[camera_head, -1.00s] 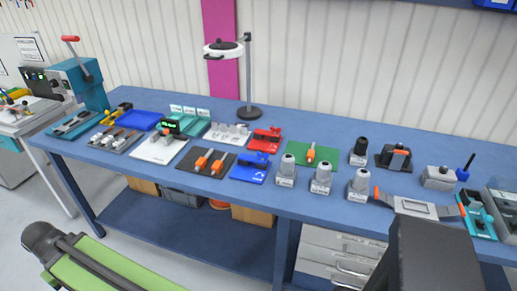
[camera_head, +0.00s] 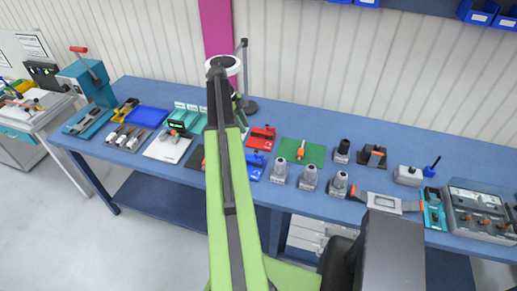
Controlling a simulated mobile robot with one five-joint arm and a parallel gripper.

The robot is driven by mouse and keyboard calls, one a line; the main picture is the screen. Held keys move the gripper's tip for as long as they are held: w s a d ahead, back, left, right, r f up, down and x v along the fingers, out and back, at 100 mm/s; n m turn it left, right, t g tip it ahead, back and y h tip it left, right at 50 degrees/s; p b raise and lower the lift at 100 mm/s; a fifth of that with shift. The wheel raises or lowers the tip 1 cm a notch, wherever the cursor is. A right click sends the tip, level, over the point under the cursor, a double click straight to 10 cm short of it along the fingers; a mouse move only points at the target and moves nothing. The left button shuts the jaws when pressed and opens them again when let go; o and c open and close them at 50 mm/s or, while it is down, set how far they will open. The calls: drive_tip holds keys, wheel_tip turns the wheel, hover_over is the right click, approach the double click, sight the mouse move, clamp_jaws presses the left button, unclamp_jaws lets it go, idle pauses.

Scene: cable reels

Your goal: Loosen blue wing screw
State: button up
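A blue fixture (camera_head: 257,160) lies on the bench just right of my raised arm, partly covered by it. A similar red fixture (camera_head: 262,138) sits behind it. Wing screw details are too small to make out, so I cannot tell which blue part is the wing screw. My green and black arm rises through the middle of the view; its far end is dark, and no gripper fingers can be made out.
The blue bench (camera_head: 300,112) carries several grey knobbed units (camera_head: 308,178), a green mat (camera_head: 302,152), a white plate (camera_head: 167,147) and a blue tray (camera_head: 147,116). The rear strip of the bench is mostly clear.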

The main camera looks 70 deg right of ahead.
sight(259, 157)
drive_tip(key=b+x, duration=1.6)
drive_tip(key=x, duration=0.1)
drive_tip(key=shift+f, duration=0.3)
drive_tip(key=shift+r, duration=0.1)
clamp_jaws()
